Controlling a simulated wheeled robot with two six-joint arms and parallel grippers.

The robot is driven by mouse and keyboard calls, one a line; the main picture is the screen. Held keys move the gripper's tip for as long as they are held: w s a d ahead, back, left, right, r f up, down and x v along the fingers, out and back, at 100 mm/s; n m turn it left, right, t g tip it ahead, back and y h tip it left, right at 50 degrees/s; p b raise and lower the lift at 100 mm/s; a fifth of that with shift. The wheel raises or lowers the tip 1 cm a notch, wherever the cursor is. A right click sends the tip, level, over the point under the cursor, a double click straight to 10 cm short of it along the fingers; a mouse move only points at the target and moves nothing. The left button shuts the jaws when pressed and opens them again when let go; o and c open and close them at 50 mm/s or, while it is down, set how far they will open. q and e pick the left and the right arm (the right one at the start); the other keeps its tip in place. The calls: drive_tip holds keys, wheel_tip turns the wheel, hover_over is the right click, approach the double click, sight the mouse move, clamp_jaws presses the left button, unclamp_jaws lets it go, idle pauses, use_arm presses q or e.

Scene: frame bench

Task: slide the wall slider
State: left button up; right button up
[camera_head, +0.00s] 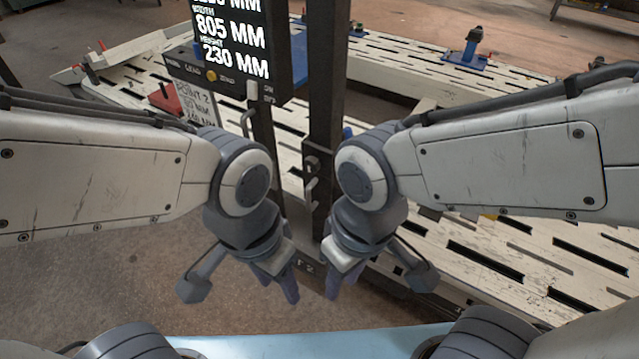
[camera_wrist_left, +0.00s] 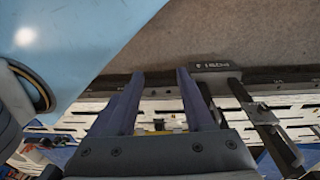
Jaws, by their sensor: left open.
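A dark upright post (camera_head: 327,90) stands in the middle of the head view. A small dark plate with light metal knobs or handles (camera_head: 311,178) is on its lower part, between my two wrists; I cannot tell for sure that this is the wall slider. My left gripper (camera_head: 282,284) hangs low, left of the post and below the plate. In the left wrist view its two fingers (camera_wrist_left: 159,75) are apart with nothing between them. My right gripper (camera_head: 336,283) hangs just right of it, pointing down; its finger gap is not clear.
A display box (camera_head: 238,45) with buttons and a small lever is beside the post. A long slotted bench (camera_head: 420,65) runs behind and to the right, with a blue-based clamp (camera_head: 468,52) on it. A label plate (camera_wrist_left: 210,66) shows in the left wrist view. Brown floor lies below.

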use_arm(q)
drive_tip(key=shift+f, duration=0.15)
drive_tip(key=shift+c, duration=1)
drive_tip(key=w+d+f+n+t+h+b, duration=0.1)
drive_tip(key=w+d+f+b, duration=0.25)
drive_tip(key=f+b, duration=0.2)
drive_tip(key=w+d+f+t+h+b, duration=0.1)
drive_tip(key=w+d+f+t+b, duration=0.1)
drive_tip(key=w+f+b, duration=0.3)
drive_tip(key=n+t+y+b, duration=0.2)
drive_tip(key=n+t+b, duration=0.4)
drive_tip(key=t+b, duration=1.35)
approach(308, 202)
wheel_tip(308, 202, up, 4)
drive_tip(key=g+b, duration=0.5)
drive_tip(key=shift+t, duration=0.25)
drive_tip(key=w, duration=0.6)
drive_tip(key=w+b, duration=0.1)
drive_tip(key=w, duration=0.3)
drive_tip(key=shift+d+f, duration=0.1)
drive_tip(key=shift+d, duration=0.2)
clamp_jaws()
